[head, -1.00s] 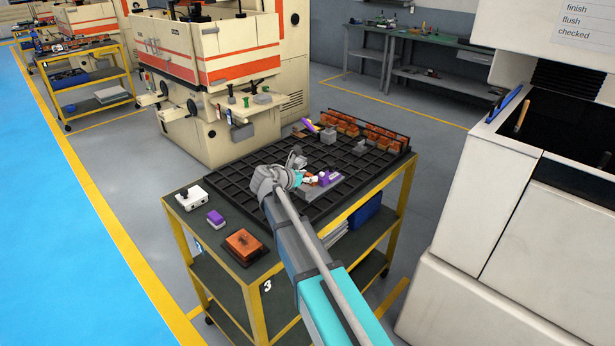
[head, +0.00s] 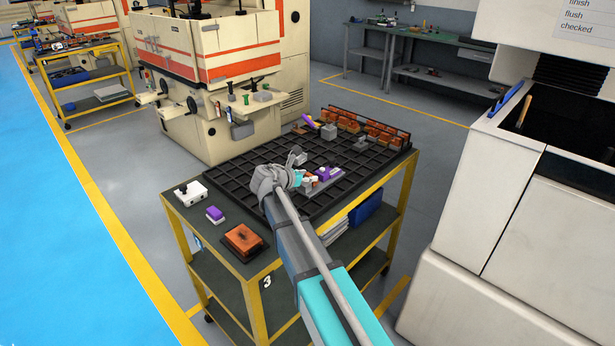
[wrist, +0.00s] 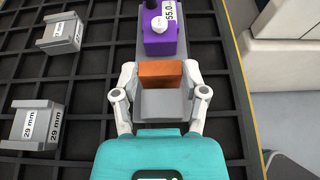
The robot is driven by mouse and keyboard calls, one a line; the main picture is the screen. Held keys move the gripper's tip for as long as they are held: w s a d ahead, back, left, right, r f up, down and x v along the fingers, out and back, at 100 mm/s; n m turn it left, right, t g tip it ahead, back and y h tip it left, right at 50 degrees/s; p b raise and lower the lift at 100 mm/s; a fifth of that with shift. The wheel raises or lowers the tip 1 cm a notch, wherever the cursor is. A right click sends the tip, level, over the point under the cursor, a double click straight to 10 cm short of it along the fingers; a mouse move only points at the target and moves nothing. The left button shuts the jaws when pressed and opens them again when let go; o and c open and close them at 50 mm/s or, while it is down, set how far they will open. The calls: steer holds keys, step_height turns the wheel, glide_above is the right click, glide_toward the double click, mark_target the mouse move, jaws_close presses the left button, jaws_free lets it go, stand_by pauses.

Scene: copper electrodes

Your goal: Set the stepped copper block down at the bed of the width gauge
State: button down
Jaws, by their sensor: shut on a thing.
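My gripper (wrist: 161,72) has its two pale fingers shut on the copper block (wrist: 160,75), one on each side. The block is orange, and a grey step (wrist: 160,104) shows on its near side; I cannot tell whether that belongs to the block or the gauge. The width gauge (wrist: 160,32) is just beyond, with a purple head, a white dial and a "55.0" label. Its grey bed (wrist: 145,60) runs under or right behind the block; contact is hidden. In the head view, my gripper (head: 299,179) is at the gauge's purple head (head: 322,173), low over the table.
A rack of copper electrodes (head: 375,133) stands at the back. An orange piece (head: 243,239) sits on the front corner.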

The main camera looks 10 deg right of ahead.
steer(key=shift+f+b, duration=0.5)
stand_by(0.5)
steer(key=shift+c, duration=0.2)
jaws_free()
steer(key=shift+r, duration=0.1)
